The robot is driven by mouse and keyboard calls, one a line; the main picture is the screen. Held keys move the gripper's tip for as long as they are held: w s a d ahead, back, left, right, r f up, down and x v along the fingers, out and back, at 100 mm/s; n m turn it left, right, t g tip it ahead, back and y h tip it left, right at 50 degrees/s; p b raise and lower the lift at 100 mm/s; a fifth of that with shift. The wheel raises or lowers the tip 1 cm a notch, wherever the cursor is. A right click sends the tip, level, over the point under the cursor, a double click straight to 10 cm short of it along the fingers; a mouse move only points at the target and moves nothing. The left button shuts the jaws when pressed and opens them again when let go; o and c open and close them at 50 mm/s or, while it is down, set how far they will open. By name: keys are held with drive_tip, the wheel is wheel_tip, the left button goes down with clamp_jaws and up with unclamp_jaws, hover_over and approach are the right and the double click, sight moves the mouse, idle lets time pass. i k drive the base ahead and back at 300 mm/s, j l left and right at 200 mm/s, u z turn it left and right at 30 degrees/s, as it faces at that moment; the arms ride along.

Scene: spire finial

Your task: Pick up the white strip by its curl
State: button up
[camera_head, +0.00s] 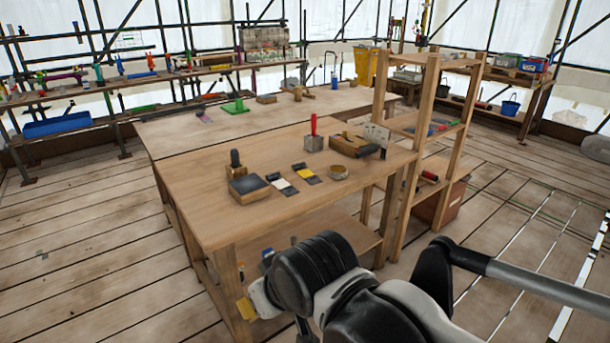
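A small flat piece, part white and part dark (282,184), lies on the near wooden table. It may be the white strip, but it is too small here to make out a curl. My arm's black and white links fill the bottom middle and right, in front of the near table's right end. The fingers of my gripper do not show, so I cannot see whether they hold anything.
A shelf rack (435,95) stands right. Plank floor (90,230) is open left.

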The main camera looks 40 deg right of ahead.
sight(274, 178)
drive_tip(key=i+z, duration=0.3)
drive_tip(key=i, duration=0.15)
drive_tip(key=i+z, duration=0.25)
drive_tip(key=i, duration=0.2)
drive_tip(key=i+j+z, duration=0.15)
drive_tip(key=i+z, duration=0.15)
drive_tip(key=i, duration=0.15)
drive_tip(key=i+j+z, duration=0.25)
drive_tip(key=i, duration=0.15)
